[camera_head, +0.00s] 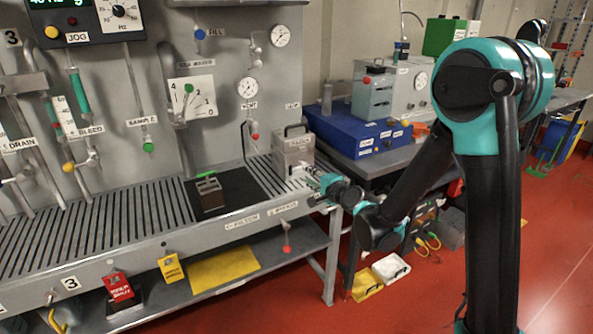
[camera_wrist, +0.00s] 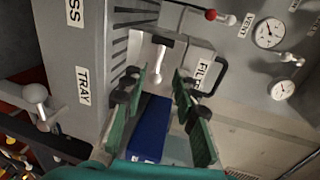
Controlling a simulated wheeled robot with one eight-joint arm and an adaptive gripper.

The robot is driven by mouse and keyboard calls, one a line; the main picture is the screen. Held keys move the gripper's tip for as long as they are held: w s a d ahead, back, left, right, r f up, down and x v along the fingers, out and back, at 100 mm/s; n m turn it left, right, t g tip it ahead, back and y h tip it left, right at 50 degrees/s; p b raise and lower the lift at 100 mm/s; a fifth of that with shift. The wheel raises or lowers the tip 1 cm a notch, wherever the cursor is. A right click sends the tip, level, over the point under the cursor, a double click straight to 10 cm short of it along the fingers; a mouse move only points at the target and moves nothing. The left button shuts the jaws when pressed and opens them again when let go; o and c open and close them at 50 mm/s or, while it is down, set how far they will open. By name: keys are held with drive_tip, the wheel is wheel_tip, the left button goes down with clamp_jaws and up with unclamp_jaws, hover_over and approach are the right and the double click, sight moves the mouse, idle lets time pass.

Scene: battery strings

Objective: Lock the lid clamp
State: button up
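In the wrist view a pale T-shaped lever (camera_wrist: 162,44), which looks like the lid clamp, sticks out beside a grey box (camera_wrist: 199,62) whose label begins "FIL". In the head view a grey box (camera_head: 293,153) with a top handle stands at the right end of the slatted bench; the lever cannot be made out there. My gripper (camera_head: 322,181) is just right of and in front of that box. In the wrist view my gripper (camera_wrist: 158,88) has its two green fingers spread apart, with nothing held between them. The lever lies beyond the fingertips, apart from them.
The slatted bench (camera_head: 110,226) carries a dark plate (camera_head: 228,192) with a small block. A black loop handle (camera_wrist: 219,76) stands close right of the fingers. Gauges (camera_wrist: 268,33) are on the wall. A blue unit (camera_head: 350,130) sits on the right-hand table.

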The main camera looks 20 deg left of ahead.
sight(296, 169)
drive_tip(key=x, duration=0.9)
drive_tip(key=shift+w+a+f, duration=0.1)
drive_tip(key=shift+w+a, duration=0.1)
drive_tip(key=shift+a, duration=0.1)
clamp_jaws()
